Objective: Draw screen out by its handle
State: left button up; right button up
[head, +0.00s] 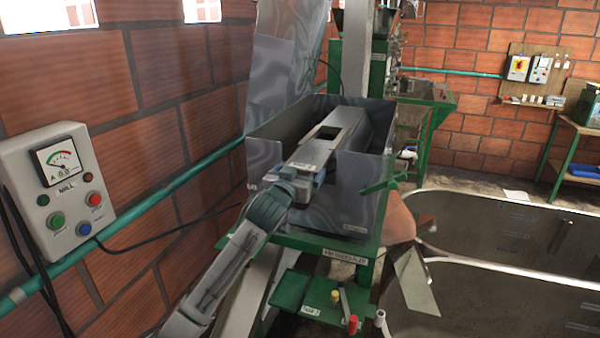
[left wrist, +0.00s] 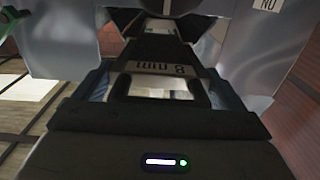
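The screen (head: 318,152) is a long grey metal piece with a rectangular opening, lying in the open-topped metal housing (head: 350,185). Its handle end faces me. In the left wrist view the handle (left wrist: 163,70) is a dark frame with a slot and an "8 mm" label. My left gripper (head: 300,182) is at this near end. Its fingers flank the handle on both sides and appear closed against it; in the left wrist view the gripper (left wrist: 160,92) spans the handle. The far part of the screen is hidden in the housing. My right gripper is out of view.
A brick wall with a green pipe (head: 200,182) and a mill control box (head: 62,190) runs along the left. A green lever (head: 385,183) juts out right of the housing. A green stand (head: 310,243) is below. A large grey tank (head: 500,245) is at the right.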

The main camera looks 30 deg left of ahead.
pick_arm(q)
jog(key=v, duration=1.2)
dwell(1.5)
jog(key=shift+r, duration=0.1)
dwell(0.4)
